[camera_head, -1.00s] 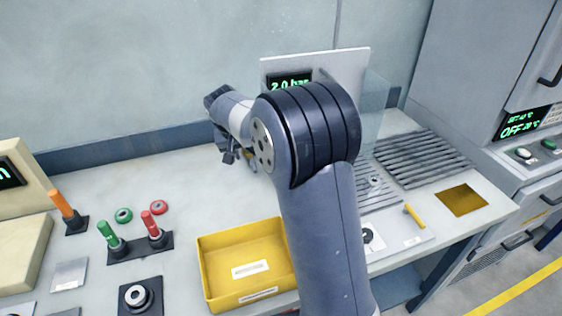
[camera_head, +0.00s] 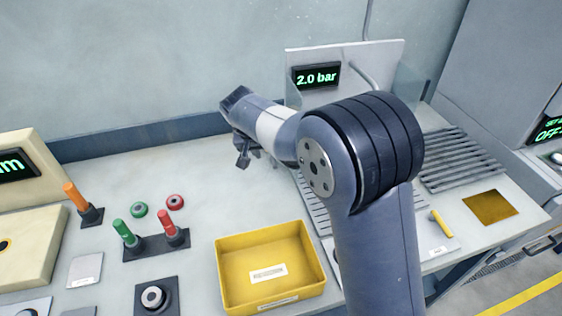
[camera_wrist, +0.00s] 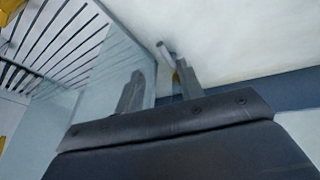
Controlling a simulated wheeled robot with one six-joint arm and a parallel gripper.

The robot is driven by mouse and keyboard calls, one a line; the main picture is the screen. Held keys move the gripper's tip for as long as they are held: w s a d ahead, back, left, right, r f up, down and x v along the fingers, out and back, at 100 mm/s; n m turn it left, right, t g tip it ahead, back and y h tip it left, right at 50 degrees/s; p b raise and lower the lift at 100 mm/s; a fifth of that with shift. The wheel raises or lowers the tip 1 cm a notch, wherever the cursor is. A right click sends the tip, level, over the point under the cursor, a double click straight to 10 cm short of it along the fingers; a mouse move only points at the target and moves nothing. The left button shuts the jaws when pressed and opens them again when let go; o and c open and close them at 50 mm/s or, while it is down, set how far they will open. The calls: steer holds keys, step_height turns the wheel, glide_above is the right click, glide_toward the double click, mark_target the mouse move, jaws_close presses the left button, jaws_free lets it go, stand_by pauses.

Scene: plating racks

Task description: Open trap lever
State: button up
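No label reading "trap" is legible, so I cannot tell which lever is the trap lever. A yellow lever (camera_head: 440,223) stands on a pale plate at the right front of the bench. An orange lever (camera_head: 77,198), a green lever (camera_head: 123,231) and a red lever (camera_head: 169,224) stand at the left. My gripper (camera_head: 243,155) is above the back of the bench, apart from all these levers. In the wrist view its two fingers (camera_wrist: 158,78) are spread with a gap between them. A short grey rod (camera_wrist: 166,48) shows just beyond them; I cannot tell whether it touches.
A yellow bin (camera_head: 232,242) sits at the front. A pale panel with a "2.0 bar" display (camera_head: 317,76) and a clear screen (camera_head: 409,88) stand behind. Slatted racks (camera_head: 447,158) lie at the right. My arm hides part of the bench. The back left bench is clear.

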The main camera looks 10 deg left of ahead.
mark_target(275, 167)
steer(key=p+x, duration=0.1)
steer(key=x, duration=0.8)
steer(key=shift+f, duration=0.15)
jaws_close()
